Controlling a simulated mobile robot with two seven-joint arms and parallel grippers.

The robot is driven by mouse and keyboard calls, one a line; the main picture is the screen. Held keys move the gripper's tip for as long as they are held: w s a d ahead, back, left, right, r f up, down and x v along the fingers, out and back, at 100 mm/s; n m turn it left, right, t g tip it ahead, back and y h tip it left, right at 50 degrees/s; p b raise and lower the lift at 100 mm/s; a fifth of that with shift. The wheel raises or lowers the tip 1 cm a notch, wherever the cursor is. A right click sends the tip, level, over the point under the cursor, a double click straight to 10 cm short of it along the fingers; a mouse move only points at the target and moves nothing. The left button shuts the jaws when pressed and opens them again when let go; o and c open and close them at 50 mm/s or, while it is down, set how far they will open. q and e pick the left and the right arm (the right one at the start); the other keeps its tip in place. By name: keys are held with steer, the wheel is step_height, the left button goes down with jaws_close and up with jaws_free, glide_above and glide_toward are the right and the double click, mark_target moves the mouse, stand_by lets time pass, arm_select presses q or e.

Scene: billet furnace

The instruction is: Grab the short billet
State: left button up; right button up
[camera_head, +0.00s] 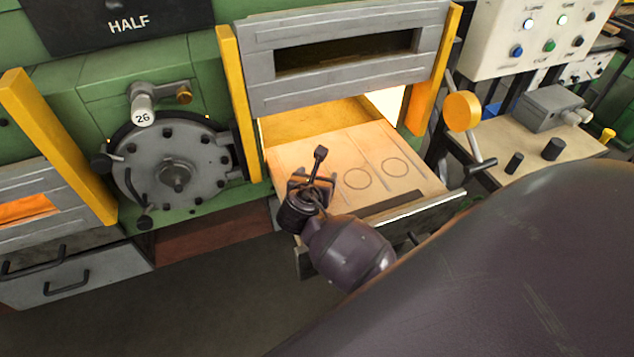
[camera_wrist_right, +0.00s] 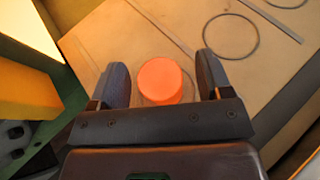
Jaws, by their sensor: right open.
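The short billet (camera_wrist_right: 160,81) is an orange, glowing round piece on the pale hearth plate. In the right wrist view it stands between the two fingers of my right gripper (camera_wrist_right: 162,85), with a small gap to each finger. In the head view my right gripper (camera_head: 311,180) is over the left part of the pulled-out hearth drawer (camera_head: 335,150) and hides the billet. The right gripper is open. My left gripper is not in view.
Two empty marked circles (camera_head: 395,167) lie to the right on the drawer. A yellow post (camera_head: 238,100) stands close on the left, and the raised grey furnace door (camera_head: 345,50) is above. A control box (camera_head: 530,40) and side table (camera_head: 525,140) stand at right.

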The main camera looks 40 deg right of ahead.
steer(key=shift+d, duration=0.1)
steer(key=c, duration=1.2)
steer(key=shift+w, duration=0.1)
jaws_close()
steer(key=shift+r, duration=0.15)
